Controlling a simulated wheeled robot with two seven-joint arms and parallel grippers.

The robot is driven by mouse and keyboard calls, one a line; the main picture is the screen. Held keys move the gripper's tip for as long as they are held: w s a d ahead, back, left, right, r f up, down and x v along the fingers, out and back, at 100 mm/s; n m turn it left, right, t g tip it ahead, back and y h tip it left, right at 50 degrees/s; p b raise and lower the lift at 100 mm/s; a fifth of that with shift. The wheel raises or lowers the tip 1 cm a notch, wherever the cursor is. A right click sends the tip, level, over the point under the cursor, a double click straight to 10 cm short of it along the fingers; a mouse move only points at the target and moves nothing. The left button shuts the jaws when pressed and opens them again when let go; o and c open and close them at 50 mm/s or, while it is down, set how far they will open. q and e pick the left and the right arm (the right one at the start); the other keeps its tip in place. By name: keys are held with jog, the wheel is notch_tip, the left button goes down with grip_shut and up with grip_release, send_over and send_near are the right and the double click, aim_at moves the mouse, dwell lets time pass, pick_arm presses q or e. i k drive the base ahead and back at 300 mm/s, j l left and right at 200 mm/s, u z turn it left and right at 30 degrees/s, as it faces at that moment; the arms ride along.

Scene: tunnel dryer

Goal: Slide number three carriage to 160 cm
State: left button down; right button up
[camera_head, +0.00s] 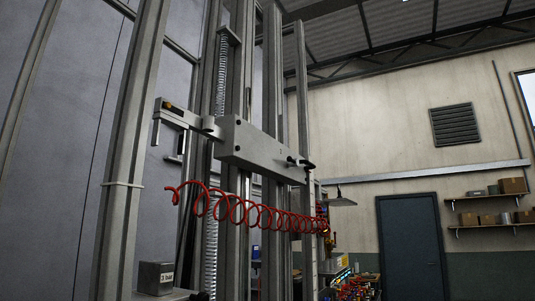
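A grey carriage (255,146) sits across tall vertical metal rails (240,70), high in the head view. A small mark on its face is too small to read, so I cannot tell its number. Dark knobs or handles (300,164) stick out at its right end. A bracket arm (180,116) with a small orange part reaches left from it. A narrow upright (303,100) stands at the right of the rails; no readable centimetre figures show. Neither of my grippers is in view.
A red coiled hose (250,214) hangs below the carriage. A small grey box (155,278) with an unreadable label stands at the lower left. Red and coloured items (356,286) crowd the lower right. A dark door (411,243) and shelves (490,196) are behind.

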aim_at(239, 143)
jog(key=i+l+u, duration=0.25)
jog(key=i+l, duration=0.15)
jog(key=l, duration=0.2)
jog(key=i+l+u, duration=0.1)
jog(key=l, duration=0.25)
jog(key=i+l+u, duration=0.1)
jog(key=l, duration=0.25)
jog(key=i+j, duration=0.05)
jog(key=i, duration=0.05)
